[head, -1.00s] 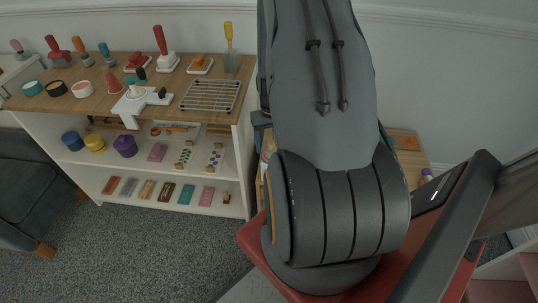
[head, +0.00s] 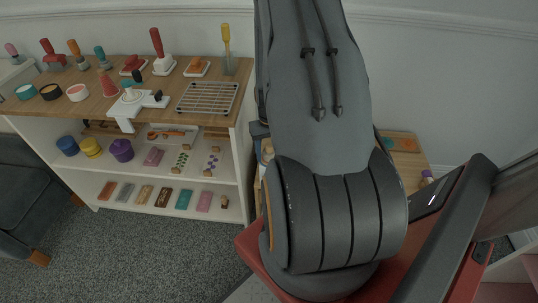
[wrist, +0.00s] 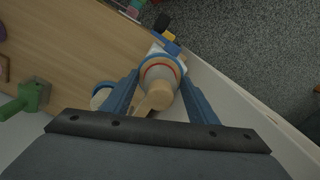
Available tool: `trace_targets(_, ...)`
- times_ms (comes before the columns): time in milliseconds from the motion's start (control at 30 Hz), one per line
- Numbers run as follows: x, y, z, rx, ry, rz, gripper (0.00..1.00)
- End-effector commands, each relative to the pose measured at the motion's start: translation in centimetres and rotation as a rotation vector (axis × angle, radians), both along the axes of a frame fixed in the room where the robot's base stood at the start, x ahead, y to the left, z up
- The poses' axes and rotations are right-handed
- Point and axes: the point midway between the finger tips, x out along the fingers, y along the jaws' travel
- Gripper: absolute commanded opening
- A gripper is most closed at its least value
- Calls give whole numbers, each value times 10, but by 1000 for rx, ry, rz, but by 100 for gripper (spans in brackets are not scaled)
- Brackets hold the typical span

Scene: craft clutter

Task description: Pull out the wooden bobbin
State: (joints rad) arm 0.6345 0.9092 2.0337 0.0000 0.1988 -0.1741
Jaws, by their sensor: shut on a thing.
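In the wrist view, my gripper (wrist: 160,77) reaches down with its two blue fingers on either side of a pale wooden bobbin (wrist: 159,96). The fingers are shut on it. White, red and bluish rings show around the bobbin's far end, between the fingertips. I cannot tell whether its lower end is still seated in something. In the head view my own arm hides the gripper and the bobbin.
In the wrist view, a wooden top runs left, with a green piece (wrist: 34,95) on it and colored blocks (wrist: 165,33) near the edge. A pale edge and carpet lie right. In the head view, a craft shelf (head: 240,135) stands left.

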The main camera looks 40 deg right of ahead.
Motion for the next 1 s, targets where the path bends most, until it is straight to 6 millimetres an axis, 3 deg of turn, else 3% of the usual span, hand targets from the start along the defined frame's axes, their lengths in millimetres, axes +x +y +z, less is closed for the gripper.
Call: trace_targets(1000,0,0,12,0,0,0,26)
